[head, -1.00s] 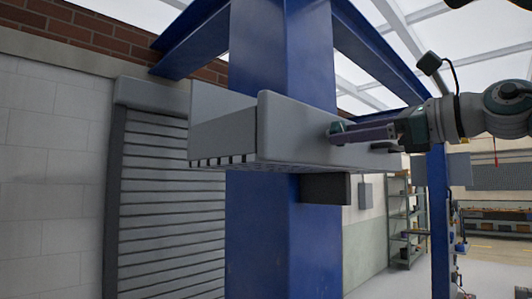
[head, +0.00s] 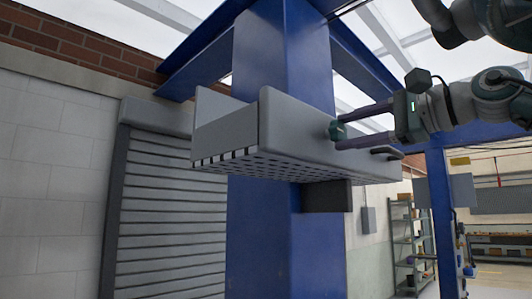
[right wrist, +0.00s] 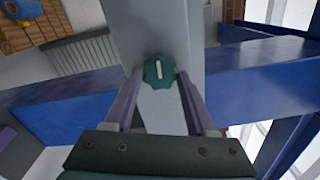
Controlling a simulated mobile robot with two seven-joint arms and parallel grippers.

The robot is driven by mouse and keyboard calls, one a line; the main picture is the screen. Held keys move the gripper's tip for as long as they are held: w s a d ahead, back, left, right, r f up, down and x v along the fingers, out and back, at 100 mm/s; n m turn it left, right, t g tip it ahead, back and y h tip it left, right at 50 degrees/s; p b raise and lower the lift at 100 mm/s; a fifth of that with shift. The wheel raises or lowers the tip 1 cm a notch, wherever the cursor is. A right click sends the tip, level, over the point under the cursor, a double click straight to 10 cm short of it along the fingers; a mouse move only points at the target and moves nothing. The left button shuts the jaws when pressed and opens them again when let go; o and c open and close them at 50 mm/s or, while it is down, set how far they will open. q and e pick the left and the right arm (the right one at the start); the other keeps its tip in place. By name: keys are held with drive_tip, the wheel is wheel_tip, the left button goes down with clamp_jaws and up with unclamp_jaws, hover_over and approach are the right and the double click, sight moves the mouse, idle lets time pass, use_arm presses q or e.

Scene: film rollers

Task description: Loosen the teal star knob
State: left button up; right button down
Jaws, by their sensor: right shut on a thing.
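The teal star knob (head: 336,131) sits on the side face of a grey box-shaped housing (head: 300,125) mounted on a blue column. In the right wrist view, the knob (right wrist: 159,72) is lobed, with a pale bar across its middle pointing nearly up and down. My right gripper (head: 340,131) comes in from the right with its purple fingers one above the other, shut on the knob. In the right wrist view, the fingers of this gripper (right wrist: 159,80) stand on either side of the knob. My left gripper is not in view.
The thick blue column (head: 260,230) stands behind the housing. A dark handle (head: 385,152) projects from the housing to the right of the knob. A dark block (head: 326,196) is below the housing. Shelving (head: 413,235) stands far back right.

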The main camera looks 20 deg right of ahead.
drive_tip(key=shift+n, duration=0.7)
drive_tip(key=shift+c, duration=1.1)
unclamp_jaws()
drive_tip(key=shift+s+d+f+b, duration=0.15)
drive_tip(key=shift+s+b, duration=0.2)
drive_tip(key=shift+b, duration=0.25)
drive_tip(key=b+v, duration=0.6)
drive_tip(key=v, duration=0.3)
